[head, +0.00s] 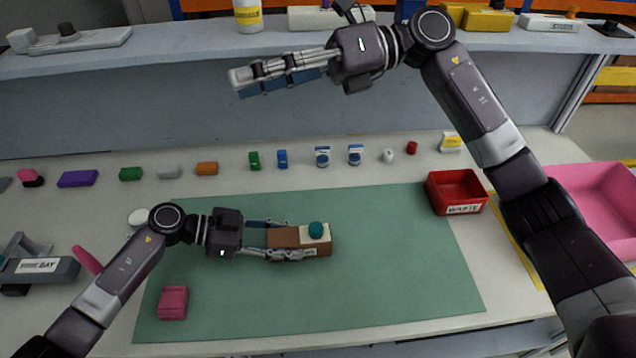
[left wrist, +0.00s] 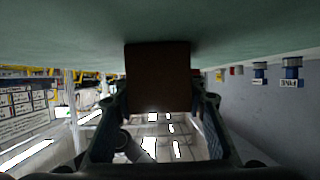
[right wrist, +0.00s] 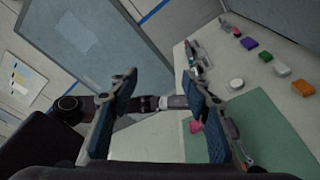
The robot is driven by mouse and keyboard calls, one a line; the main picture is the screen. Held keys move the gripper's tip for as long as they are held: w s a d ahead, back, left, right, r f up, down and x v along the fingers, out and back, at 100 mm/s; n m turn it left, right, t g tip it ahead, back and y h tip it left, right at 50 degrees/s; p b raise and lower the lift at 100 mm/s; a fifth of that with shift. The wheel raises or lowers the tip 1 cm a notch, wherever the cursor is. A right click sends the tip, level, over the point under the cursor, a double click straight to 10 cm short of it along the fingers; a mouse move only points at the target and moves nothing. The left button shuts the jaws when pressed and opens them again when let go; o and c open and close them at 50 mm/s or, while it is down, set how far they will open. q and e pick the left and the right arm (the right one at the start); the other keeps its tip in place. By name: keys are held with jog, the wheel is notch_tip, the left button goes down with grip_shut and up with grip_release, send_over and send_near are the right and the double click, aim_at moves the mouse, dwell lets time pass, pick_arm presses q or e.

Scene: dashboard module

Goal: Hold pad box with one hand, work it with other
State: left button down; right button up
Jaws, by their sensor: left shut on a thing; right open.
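The pad box is a brown block (head: 283,236) with a cream end carrying a teal round knob (head: 316,229). It lies on the green mat (head: 385,270) in the head view. My left gripper (head: 292,240) is shut on its sides from the left, fingers along the brown part. In the left wrist view the brown block (left wrist: 157,80) fills the space between the fingers; the knob is hidden there. My right gripper (head: 240,86) is raised, over the back of the table near the shelf, apart from the box. In the right wrist view its blue-padded fingers (right wrist: 160,90) are spread and empty.
A pink block (head: 173,302) lies at the mat's front left. A red bin (head: 457,191) stands at the mat's right back corner, a pink tray (head: 596,200) beyond. Several small coloured objects line the back. A grey fixture (head: 38,270) is at left. The mat's right half is clear.

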jog(key=s+a+f+n+h, duration=0.25)
jog(key=f+h, duration=0.25)
jog(key=f, duration=0.4)
jog(key=n+t+h, duration=0.1)
jog(key=t+h, duration=0.2)
jog(key=h, duration=0.8)
send_over(318, 227)
notch_tip(318, 227, down, 12)
notch_tip(318, 227, down, 12)
jog(key=shift+r, duration=0.15)
jog(key=c, duration=1.2)
grip_shut()
jog(key=shift+r, duration=0.2)
